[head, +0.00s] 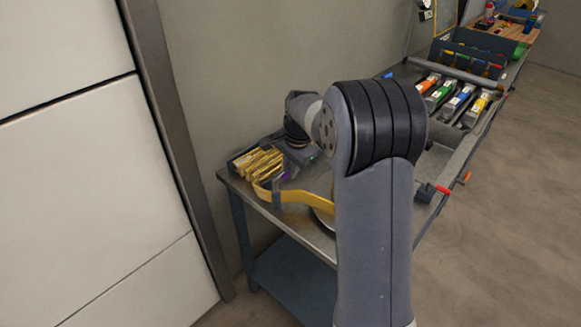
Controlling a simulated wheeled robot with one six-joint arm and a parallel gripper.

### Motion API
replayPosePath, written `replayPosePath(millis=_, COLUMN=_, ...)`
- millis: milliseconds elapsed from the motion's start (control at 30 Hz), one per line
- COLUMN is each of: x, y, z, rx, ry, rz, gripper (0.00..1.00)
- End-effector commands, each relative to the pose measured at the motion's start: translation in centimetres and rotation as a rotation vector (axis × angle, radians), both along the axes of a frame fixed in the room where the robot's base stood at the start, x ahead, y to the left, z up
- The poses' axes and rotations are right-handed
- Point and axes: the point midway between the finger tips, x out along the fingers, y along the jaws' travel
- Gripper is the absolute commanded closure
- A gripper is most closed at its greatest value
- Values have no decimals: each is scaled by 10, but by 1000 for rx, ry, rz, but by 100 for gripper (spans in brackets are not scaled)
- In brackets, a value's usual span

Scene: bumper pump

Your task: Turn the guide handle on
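I cannot tell for sure which part is the guide handle. A red handle (437,190) sticks out at the right edge of the workbench, with a second red-orange handle (466,177) just beyond it. A curved yellow bar (305,197) crosses the near end of the bench and passes behind my arm. My gripper (291,166) is low over the near left of the bench, beside the yellow pieces and apart from the red handles. Its fingers are too small and dark to read. My arm hides the middle of the bench.
The grey workbench (240,190) runs away along the wall. Yellow slats (258,163) lie at its near left corner. Several coloured bins (455,100) stand farther back. A white panel (90,170) is at left. The floor (510,220) right of the bench is clear.

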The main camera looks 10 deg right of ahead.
Motion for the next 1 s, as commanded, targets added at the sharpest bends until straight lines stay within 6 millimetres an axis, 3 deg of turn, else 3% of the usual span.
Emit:
replayPosePath(millis=200, x=0, y=0, z=0, rx=0, ry=0, rz=0, gripper=100)
replayPosePath(millis=1000, x=4, y=2, z=1, rx=1, ry=-3, rz=66, gripper=100)
